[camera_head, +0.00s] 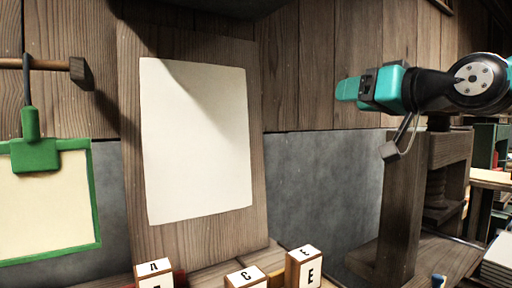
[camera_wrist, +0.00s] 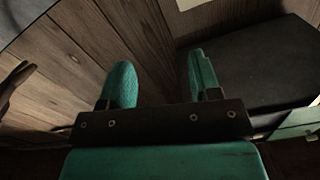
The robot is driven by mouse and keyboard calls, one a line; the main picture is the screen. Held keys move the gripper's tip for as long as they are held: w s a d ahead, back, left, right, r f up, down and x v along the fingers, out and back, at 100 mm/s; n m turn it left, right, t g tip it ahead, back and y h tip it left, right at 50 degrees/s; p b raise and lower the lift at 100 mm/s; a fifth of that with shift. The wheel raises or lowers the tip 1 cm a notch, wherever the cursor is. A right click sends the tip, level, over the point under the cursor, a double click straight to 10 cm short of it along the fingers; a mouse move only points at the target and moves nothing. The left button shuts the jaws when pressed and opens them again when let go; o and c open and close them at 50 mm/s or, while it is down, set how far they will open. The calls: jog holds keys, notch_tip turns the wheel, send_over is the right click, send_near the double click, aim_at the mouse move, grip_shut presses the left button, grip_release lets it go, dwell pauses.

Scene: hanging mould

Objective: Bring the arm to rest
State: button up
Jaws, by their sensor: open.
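My gripper (camera_head: 346,88) is at the upper right of the head view, pointing left, in front of the plank wall. Its teal fingers also show in the wrist view (camera_wrist: 160,82), spread apart with nothing between them. The gripper is open and empty. It is apart from the paper sheet and from the hanging green frame. My arm comes in from the right edge of the head view.
A green-framed mould (camera_head: 97,205) hangs from a wooden peg (camera_head: 50,64) at left. A pale sheet (camera_head: 197,140) is on an upright board (camera_head: 133,130). Lettered blocks (camera_head: 303,268) stand below. A wooden press (camera_head: 402,205) stands beneath my arm. Open space lies between sheet and gripper.

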jog(key=s+a+f+n+g+h, duration=0.1)
jog(key=s+a+f+g, duration=0.15)
jog(key=f, duration=0.35)
jog(key=s+a+f+g, duration=0.2)
jog(key=s+f+g, duration=0.1)
jog(key=f, duration=0.4)
jog(key=s+f+n+g+h, duration=0.35)
jog(key=s+f+g, duration=0.65)
jog(key=s+f, duration=0.95)
notch_tip(320, 180, up, 16)
jog(key=s+m+p, duration=0.1)
jog(key=p, duration=1.3)
jog(key=shift+d+r+p, duration=0.2)
jog(key=shift+d+p, duration=0.1)
jog(key=shift+d, duration=0.05)
jog(key=shift+h, duration=0.25)
